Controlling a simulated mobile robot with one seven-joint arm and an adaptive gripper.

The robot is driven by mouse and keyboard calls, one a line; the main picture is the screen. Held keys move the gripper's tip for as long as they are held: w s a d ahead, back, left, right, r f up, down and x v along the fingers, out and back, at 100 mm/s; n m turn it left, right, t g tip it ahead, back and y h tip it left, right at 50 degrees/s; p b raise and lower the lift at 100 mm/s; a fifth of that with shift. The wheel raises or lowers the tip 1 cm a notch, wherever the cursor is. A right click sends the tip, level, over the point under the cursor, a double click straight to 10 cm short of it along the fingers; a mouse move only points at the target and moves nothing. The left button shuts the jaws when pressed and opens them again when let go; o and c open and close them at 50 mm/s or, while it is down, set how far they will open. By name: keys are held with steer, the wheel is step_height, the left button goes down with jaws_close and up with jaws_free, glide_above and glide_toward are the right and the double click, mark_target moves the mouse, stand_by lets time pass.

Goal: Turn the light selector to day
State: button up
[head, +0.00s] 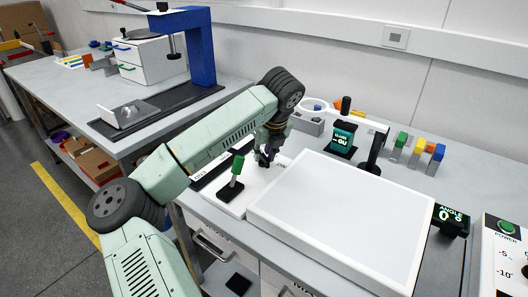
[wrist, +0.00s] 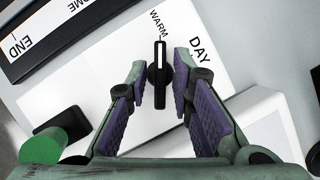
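The light selector (wrist: 160,72) is a black knob with a white pointer line on a white plate (wrist: 75,95). In the wrist view its line points up at the word WARM; the word DAY (wrist: 199,48) is to the right. My gripper (wrist: 160,60) is open, one finger on each side of the knob, with visible gaps between. In the head view my gripper (head: 266,158) is low over the white plate (head: 237,204) and hides the knob.
A lever with a green handle (head: 235,172) stands on the plate, left of my gripper. The light panel (head: 340,220) lies right of it. A magnifier ring (head: 313,104) and a lit class display (head: 343,139) are behind. An angle display (head: 450,219) reads 0.

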jaws_close()
steer(key=shift+f+m+b, duration=0.15)
steer(key=shift+m+b, duration=0.25)
steer(key=shift+b, duration=0.3)
steer(key=shift+a+f+m+h+b, duration=0.1)
steer(key=shift+m+h+b, duration=0.2)
steer(key=shift+m+b, duration=0.5)
steer(key=m+h+b, duration=0.1)
steer(key=m+b, duration=0.1)
steer(key=b, duration=0.1)
steer(key=m, duration=0.1)
steer(key=m+h+b, duration=0.1)
steer(key=m, duration=0.1)
steer(key=shift+a+r+m+b, duration=0.1)
steer(key=shift+r+m+b, duration=0.1)
steer(key=shift+m+b, duration=0.1)
steer(key=shift+m+g+h, duration=0.3)
steer(key=shift+m+h, duration=0.6)
steer(key=shift+m, duration=1)
